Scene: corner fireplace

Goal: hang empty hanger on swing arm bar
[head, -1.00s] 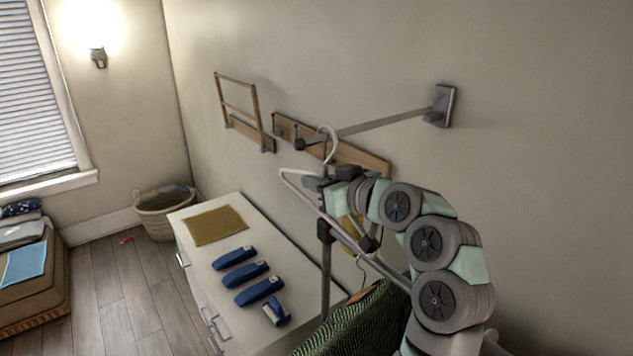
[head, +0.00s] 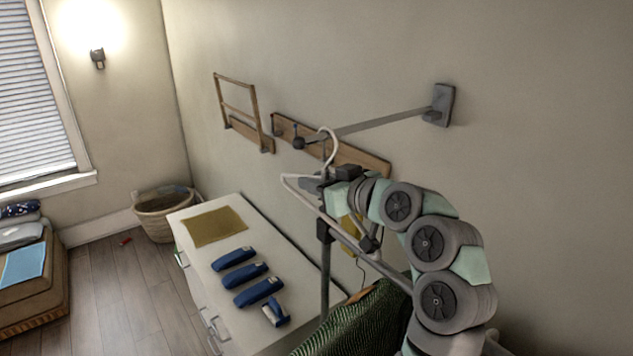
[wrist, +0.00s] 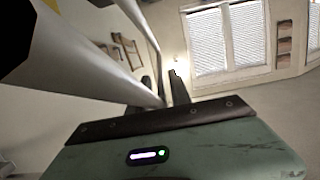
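A light grey empty hanger (head: 303,198) is in my gripper (head: 318,184), with its hook (head: 330,137) pointing up. My gripper looks shut on the hanger near the neck, just below the hook. The swing arm bar (head: 385,123) juts from a wall plate (head: 440,105) and ends in a dark knob (head: 298,143). In the head view the hook overlaps the bar near its knob end; I cannot tell whether it goes over the bar or touches it. In the wrist view the hanger (wrist: 85,45) runs large and close past the dark fingers (wrist: 178,88).
A dark green patterned garment (head: 355,325) hangs below my arm. A wooden peg rail (head: 360,155) and folding rack (head: 240,105) are on the wall. A wicker basket (head: 160,212) stands in the corner.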

